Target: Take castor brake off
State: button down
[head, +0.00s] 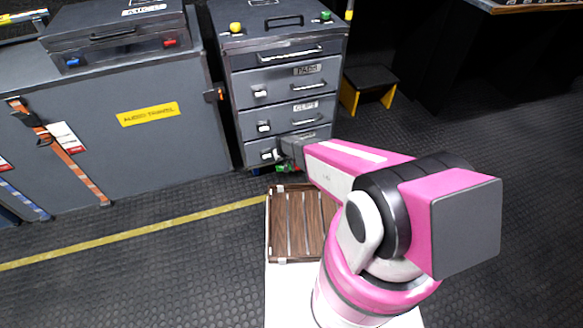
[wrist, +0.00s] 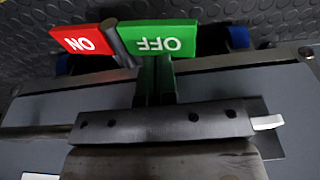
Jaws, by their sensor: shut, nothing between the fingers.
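The castor brake pedal has a red ON half (wrist: 82,42) and a green OFF half (wrist: 172,39), with a grey pivot bar between them. The lettering is upside down in the wrist view. In the head view, a bit of the green half (head: 281,168) shows low at the drawer cabinet's front, largely hidden by my arm. My gripper (wrist: 155,68) is shut and empty, its fingertips at the near edge of the OFF half. I cannot tell whether they touch it. It also shows in the head view (head: 284,154). Which half sits lower is not clear.
The grey drawer cabinet (head: 289,72) stands on blue-wheeled castors beside a large grey case (head: 110,125). A yellow-legged step stool (head: 369,85) is at its right. A slatted wooden tray (head: 283,225) lies before me. Ribbed floor left of it is clear.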

jog(key=shift+f, duration=1.95)
dwell(1.4)
jog(key=shift+r, duration=3.55)
